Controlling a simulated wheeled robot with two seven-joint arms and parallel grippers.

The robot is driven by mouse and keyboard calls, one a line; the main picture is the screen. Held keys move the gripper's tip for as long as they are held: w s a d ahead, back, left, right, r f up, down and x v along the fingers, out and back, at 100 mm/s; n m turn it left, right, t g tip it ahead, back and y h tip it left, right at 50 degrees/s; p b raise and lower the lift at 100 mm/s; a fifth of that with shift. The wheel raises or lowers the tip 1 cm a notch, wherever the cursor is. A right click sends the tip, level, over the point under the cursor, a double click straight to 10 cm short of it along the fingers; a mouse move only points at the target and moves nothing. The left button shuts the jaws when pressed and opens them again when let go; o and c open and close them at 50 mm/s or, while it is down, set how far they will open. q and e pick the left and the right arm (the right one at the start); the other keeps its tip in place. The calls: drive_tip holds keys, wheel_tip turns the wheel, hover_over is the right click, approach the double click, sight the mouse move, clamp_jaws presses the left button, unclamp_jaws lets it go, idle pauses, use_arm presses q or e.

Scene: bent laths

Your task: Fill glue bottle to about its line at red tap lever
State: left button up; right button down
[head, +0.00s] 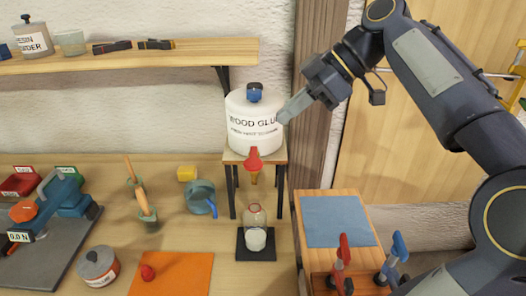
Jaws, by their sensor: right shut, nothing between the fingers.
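A white tank labelled "WOOD GLUE" (252,128) with a blue cap stands on a small wooden stand. At its front is the red tap lever (254,160), with a brass-coloured spout (254,179) below. A clear glue bottle (256,218) stands upright under the spout on a dark square pad (243,251). Its lower part looks white; its fill line is too small to make out. No stream shows clearly between spout and bottle. My right gripper (282,118) is shut and empty, in front of or beside the tank's right side, above the lever. My left gripper is not in view.
An orange mat (190,272) with a red knob-like object, a grey-lidded pot (98,264), a teal mug (201,197) and a scale (40,235) lie left. Right stands a wooden block with a blue cloth (335,220) and red and blue clamps. A shelf (150,55) hangs above.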

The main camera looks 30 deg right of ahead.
hover_over(260, 166)
drive_tip(key=f, duration=0.5)
drive_tip(key=shift+w+d+f, duration=0.2)
drive_tip(key=shift+d, duration=0.1)
wheel_tip(260, 166, down, 2)
drive_tip(key=shift+d+f, duration=0.1)
drive_tip(key=shift+f, duration=0.65)
drive_tip(key=f+n+t+h+b, duration=0.1)
drive_tip(key=b, duration=0.4)
drive_tip(key=s+f+t+b, duration=0.1)
drive_tip(key=f+t+b, duration=0.1)
drive_tip(key=b, duration=0.3)
drive_tip(key=shift+a+n+h, duration=0.2)
drive_tip(key=shift+n+h, duration=0.2)
drive_tip(key=shift+r, duration=0.25)
idle(4.4)
